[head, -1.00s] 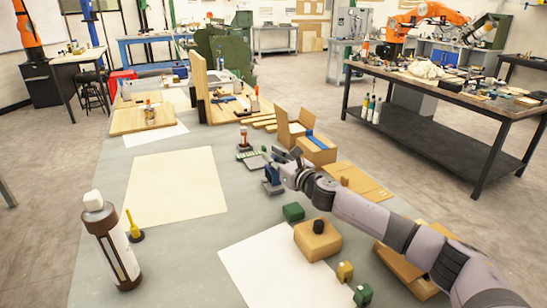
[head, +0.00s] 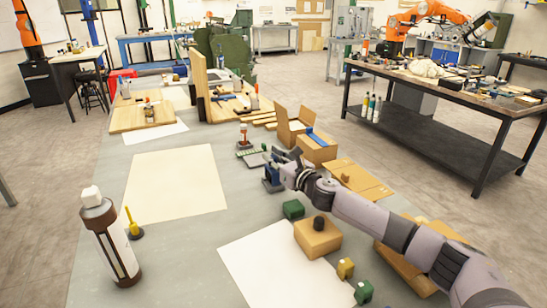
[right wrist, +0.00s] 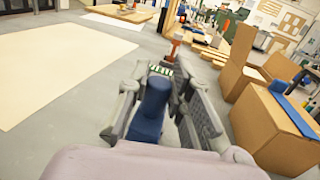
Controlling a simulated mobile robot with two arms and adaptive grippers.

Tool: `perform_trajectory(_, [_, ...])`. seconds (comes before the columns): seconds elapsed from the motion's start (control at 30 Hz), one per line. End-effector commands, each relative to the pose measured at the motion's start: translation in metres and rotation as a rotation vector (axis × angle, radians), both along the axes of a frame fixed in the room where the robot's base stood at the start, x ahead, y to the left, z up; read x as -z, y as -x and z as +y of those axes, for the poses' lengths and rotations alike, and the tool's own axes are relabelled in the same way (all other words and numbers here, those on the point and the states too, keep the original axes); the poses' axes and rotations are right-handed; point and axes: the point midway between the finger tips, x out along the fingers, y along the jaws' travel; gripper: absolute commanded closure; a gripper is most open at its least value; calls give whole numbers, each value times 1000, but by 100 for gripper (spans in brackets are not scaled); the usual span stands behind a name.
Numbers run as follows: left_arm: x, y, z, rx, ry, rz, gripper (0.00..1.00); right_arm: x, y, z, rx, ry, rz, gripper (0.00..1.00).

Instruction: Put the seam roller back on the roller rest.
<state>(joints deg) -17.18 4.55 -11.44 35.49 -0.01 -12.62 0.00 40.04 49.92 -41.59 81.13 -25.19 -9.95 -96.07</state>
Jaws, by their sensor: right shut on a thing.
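My right gripper (head: 272,171) is shut on a blue upright piece (right wrist: 153,106), apparently the seam roller. In the right wrist view the piece stands between the two grey fingers (right wrist: 157,108), which hide its sides. In the head view its dark blue lower part (head: 271,185) shows under the gripper, at or close to the grey table; I cannot tell whether it touches. Just beyond lies a small grey plate with a green strip (head: 249,153), perhaps the roller rest; I cannot tell for sure. A red-handled tool (head: 243,132) stands at its far end. My left gripper is not in view.
Open cardboard boxes (head: 316,149) stand close to the right of the gripper. A green block (head: 293,209) and a tan block with a black knob (head: 318,238) lie nearer. A brown bottle (head: 111,240) stands front left. A cream sheet (head: 175,183) lies flat to the left.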

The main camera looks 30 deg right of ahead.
Motion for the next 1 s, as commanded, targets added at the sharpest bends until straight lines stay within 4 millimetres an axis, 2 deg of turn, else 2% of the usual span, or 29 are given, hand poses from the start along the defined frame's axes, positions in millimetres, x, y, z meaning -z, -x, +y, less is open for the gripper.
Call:
perform_trajectory(0.17, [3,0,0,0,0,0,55,3,0,0,0,-1,-1,100])
perform_trajectory(0.2, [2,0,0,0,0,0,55,2,0,0,0,-1,-1,78])
perform_trajectory(0.5, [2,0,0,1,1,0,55,2,0,0,0,-1,0,58])
perform_trajectory(0.8, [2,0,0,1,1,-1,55,3,0,0,0,-1,1,57])
perform_trajectory(1.0, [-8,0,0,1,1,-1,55,-7,0,0,0,-1,1,57])
